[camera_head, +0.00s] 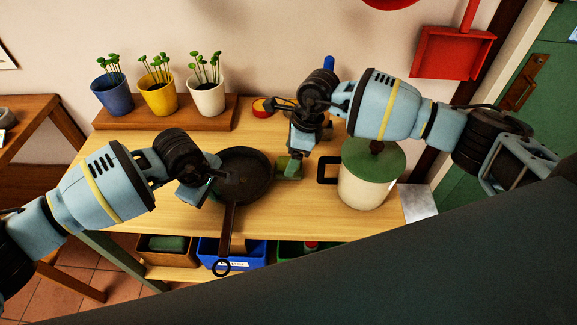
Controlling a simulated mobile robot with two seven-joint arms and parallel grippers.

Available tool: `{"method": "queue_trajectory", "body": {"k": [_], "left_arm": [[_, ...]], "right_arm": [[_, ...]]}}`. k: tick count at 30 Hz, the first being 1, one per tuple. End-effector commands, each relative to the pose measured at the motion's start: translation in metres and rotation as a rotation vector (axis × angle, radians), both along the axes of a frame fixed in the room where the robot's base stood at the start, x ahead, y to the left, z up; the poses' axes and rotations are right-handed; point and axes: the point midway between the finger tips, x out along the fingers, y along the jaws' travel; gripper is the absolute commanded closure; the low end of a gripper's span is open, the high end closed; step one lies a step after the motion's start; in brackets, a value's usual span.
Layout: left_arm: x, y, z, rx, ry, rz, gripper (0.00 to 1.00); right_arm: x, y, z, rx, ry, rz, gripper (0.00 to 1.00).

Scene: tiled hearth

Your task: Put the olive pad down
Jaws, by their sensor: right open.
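The olive pad (288,173) seems to lie on the wooden table, to the right of a dark frying pan (246,178). My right gripper (297,152) is open just above and behind the pad, pointing down. It covers part of the pad, and I cannot tell if they touch. My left gripper (213,181) is at the left rim of the pan. Its fingers are dark against the pan, so I cannot tell whether they are open or shut.
A cream pot with a green lid (373,173) stands right of the pad. The pan's handle (225,232) overhangs the table's front edge. Potted seedlings (158,92) stand on a raised board at the back left. Bins, including a blue one (208,250), sit below.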

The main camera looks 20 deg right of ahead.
Motion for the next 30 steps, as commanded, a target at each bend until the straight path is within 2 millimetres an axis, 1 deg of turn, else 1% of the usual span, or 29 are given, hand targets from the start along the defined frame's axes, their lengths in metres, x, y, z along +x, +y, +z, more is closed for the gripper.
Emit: {"method": "queue_trajectory", "body": {"k": [2, 9, 12, 15, 21, 30], "left_arm": [[0.001, 0.0, 0.001, -0.001, -0.002, 0.0, 1.0], [0.001, 0.0, 0.001, -0.001, -0.002, 0.0, 1.0], [0.001, 0.0, 0.001, -0.001, -0.002, 0.0, 1.0], [0.001, 0.0, 0.001, -0.001, -0.002, 0.0, 1.0], [0.001, 0.0, 0.001, -0.001, -0.002, 0.0, 1.0], [0.001, 0.0, 0.001, -0.001, -0.002, 0.0, 1.0]], "right_arm": [[0.001, 0.001, -0.005, -0.001, 0.001, -0.001, 0.25], [0.008, 0.007, -0.037, -0.001, 0.003, -0.001, 0.25], [0.009, 0.01, -0.046, 0.0, 0.001, 0.0, 0.25], [0.009, 0.011, -0.05, 0.0, 0.001, 0.0, 0.25], [0.009, 0.01, -0.05, 0.0, 0.0, 0.0, 0.25], [0.009, 0.01, -0.049, 0.0, 0.0, 0.0, 0.64]]}}
